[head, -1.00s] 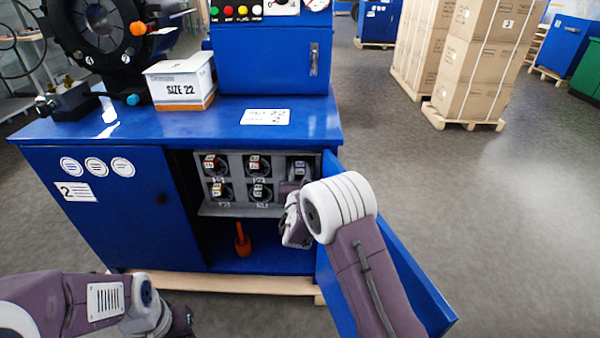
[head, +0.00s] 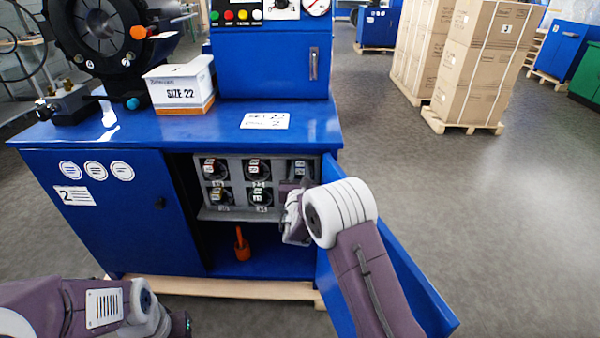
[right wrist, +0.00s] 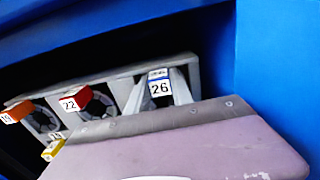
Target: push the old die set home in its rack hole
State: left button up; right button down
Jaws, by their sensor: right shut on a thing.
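The grey die rack (head: 213,214) stands inside the open blue cabinet. The old die set (right wrist: 159,84), with a blue-topped tag reading 26, is at the rack's upper right hole. In the head view its tagged front (head: 300,168) shows just above my right gripper (head: 287,188). How deep the set sits in the hole cannot be told. My left gripper (head: 181,325) is low at the left, away from the rack, and its fingers are unclear.
Other die sets with red, orange and yellow tags fill the holes to the left, one tagged 22 (right wrist: 75,101). The open cabinet door (head: 415,285) stands close beside my right arm. An orange-handled tool (head: 242,245) stands below the rack.

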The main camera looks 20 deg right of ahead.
jog(key=shift+w+d+r, duration=0.1)
jog(key=shift+w+r, duration=0.15)
jog(key=shift+w, duration=0.1)
jog(key=c, duration=1)
grip_release()
jog(key=shift+c, duration=0.2)
jog(key=shift+s+f, duration=0.1)
jog(key=shift+f, duration=0.3)
jog(key=p+v, duration=0.1)
jog(key=v, duration=0.8)
jog(key=shift+r, duration=0.3)
